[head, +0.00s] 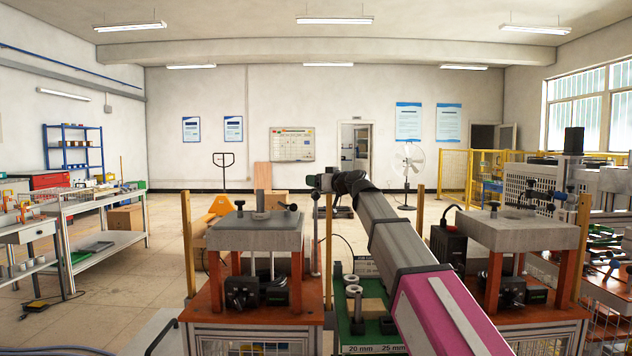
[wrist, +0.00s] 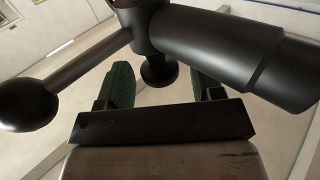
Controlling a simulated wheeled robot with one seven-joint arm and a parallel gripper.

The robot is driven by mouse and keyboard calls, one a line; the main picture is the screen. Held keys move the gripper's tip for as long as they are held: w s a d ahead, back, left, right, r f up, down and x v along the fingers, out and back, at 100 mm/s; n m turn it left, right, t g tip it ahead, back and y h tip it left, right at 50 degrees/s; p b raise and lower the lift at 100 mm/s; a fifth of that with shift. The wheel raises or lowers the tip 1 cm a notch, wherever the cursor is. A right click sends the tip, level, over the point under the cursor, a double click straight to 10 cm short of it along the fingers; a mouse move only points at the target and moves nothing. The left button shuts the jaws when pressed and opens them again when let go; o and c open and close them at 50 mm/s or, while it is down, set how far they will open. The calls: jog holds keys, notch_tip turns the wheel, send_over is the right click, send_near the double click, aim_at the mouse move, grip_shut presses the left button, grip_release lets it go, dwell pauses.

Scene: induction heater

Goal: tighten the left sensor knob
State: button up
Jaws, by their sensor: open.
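In the wrist view my gripper (wrist: 166,84) is open, with a green-padded finger on each side. A black knob (wrist: 158,69) on a short stem shows between the two fingers, with gaps on both sides. It belongs to a black fitting with a thick cylinder (wrist: 215,45) and a rod ending in a black ball (wrist: 28,104). The cylinder covers part of the right finger. In the head view my gripper (head: 314,181) is at the upper right of the left heater (head: 255,234).
A green tray (head: 372,330) with metal rings stands between the two stations. The right heater (head: 512,232) is to the right of my arm. Orange posts (head: 188,244) stand around the stations. A workbench (head: 100,205) is at the left; open floor lies between.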

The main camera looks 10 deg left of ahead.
jog(key=v, duration=0.9)
jog(key=shift+s+d, duration=0.2)
jog(key=shift+d, duration=0.1)
